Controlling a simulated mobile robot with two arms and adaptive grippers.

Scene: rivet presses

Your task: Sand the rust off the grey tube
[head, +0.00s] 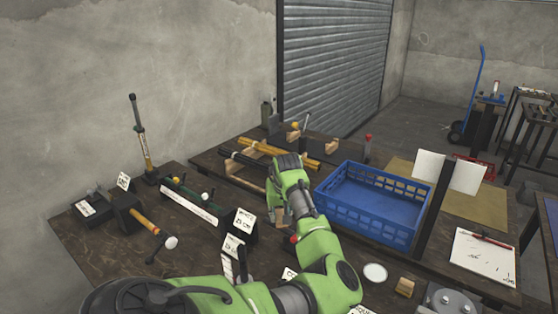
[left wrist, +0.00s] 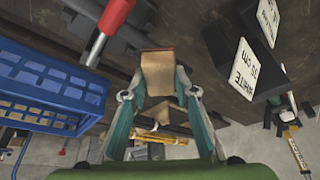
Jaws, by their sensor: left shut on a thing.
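My left gripper (head: 283,208) hangs over the table left of the blue crate, shut on a tan block (head: 281,218) that looks like a sanding block. In the left wrist view the block (left wrist: 157,72) sits between the two fingertips (left wrist: 157,95). Beyond the gripper, a thin dull brownish tube (head: 247,183) lies near the rack; I cannot tell if it is the grey tube or see rust. Dark tubes (head: 243,161) and yellow tubes (head: 285,149) rest on wooden supports behind it. My right gripper is out of view.
The empty blue crate (head: 370,204) stands close right of my gripper. Label stands (head: 243,222) stand to its left. A red-handled tool (left wrist: 116,14) shows near the block in the wrist view. A white round lid (head: 375,273) and a small wooden block (head: 405,287) lie in front.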

